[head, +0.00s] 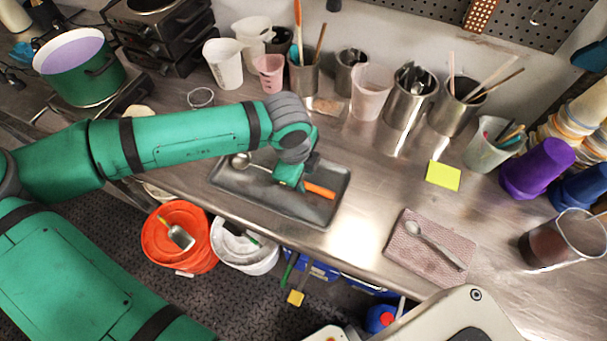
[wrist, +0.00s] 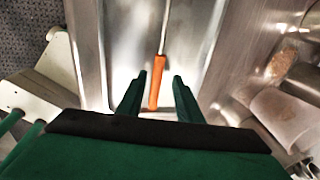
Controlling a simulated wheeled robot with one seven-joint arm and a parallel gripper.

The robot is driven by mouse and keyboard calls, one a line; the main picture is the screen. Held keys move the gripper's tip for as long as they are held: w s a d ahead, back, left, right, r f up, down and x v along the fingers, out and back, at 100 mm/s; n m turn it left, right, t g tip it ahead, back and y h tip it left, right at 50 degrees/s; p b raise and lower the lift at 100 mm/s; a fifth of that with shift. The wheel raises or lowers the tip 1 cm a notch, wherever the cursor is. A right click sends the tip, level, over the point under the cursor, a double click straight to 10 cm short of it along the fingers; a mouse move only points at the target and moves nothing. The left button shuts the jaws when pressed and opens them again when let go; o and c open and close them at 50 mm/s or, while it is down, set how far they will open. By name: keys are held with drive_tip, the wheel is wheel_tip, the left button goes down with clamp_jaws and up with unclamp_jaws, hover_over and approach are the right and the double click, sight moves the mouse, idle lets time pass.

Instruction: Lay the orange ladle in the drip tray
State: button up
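The orange ladle lies in the dark grey drip tray (head: 252,190), its metal bowl (head: 240,160) toward the tray's left end and its orange handle (head: 320,190) toward the right end. My gripper (head: 300,186) is over the tray near the handle and hides part of the ladle's shaft in the head view. In the wrist view, my gripper (wrist: 159,77) is open, with the orange handle (wrist: 155,92) between its two fingers and gaps on both sides. The ladle's bowl is out of the wrist view.
Metal and plastic cups (head: 371,90) line the back of the steel counter. A yellow note (head: 443,175) and a pinkish cloth (head: 405,245) with a spoon (head: 435,244) are to the right. An orange bucket (head: 160,245) and a white bucket (head: 255,262) stand below the counter's front edge.

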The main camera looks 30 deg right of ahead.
drive_tip(key=shift+r, duration=0.1)
wheel_tip(320, 180, up, 10)
drive_tip(key=a, duration=0.1)
drive_tip(key=shift+s+a+r, duration=0.2)
drive_tip(key=shift+s+a, duration=0.15)
drive_tip(key=shift+a, duration=0.05)
drive_tip(key=shift+w, duration=0.1)
idle(0.5)
drive_tip(key=shift+a, duration=0.1)
